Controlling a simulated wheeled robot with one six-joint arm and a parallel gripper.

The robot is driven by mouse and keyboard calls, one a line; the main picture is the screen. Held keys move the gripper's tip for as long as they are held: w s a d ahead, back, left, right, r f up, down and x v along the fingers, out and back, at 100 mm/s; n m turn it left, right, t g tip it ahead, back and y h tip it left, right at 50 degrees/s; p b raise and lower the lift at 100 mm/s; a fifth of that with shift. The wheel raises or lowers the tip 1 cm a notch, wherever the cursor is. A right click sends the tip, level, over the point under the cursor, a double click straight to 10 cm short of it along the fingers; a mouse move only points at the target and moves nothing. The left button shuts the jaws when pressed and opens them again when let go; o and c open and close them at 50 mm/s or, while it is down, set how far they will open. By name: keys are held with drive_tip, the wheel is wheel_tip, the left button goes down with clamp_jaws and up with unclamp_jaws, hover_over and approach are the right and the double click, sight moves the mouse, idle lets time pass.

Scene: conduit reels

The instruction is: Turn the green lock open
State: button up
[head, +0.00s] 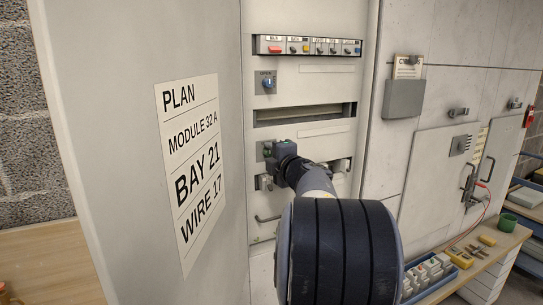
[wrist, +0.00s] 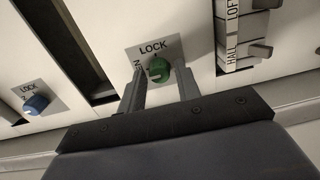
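The green lock is a round green knob (wrist: 160,70) on a plate marked LOCK, with a pale mark on its lower left face. In the head view a bit of the green lock (head: 267,149) shows just left of my gripper (head: 275,156). In the wrist view my gripper (wrist: 160,76) has one finger on each side of the knob, close to it. The fingers look open, with a narrow gap at the right; whether the left finger touches is hard to tell. Part of the plate's lettering is hidden behind the left finger.
A blue lock (head: 268,83) sits higher on the panel; it also shows in the wrist view (wrist: 36,104). A row of switches (head: 308,46) is above it. Labelled levers (wrist: 260,50) are close to the right finger. A large panel with a PLAN sign (head: 189,160) stands at left.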

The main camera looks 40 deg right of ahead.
drive_tip(key=shift+o, duration=1)
drive_tip(key=v, duration=1)
drive_tip(key=shift+s+b, duration=0.4)
drive_tip(key=shift+b, duration=0.05)
drive_tip(key=shift+a, duration=0.1)
drive_tip(key=p+x, duration=0.1)
drive_tip(key=x, duration=0.9)
drive_tip(key=shift+w, duration=0.4)
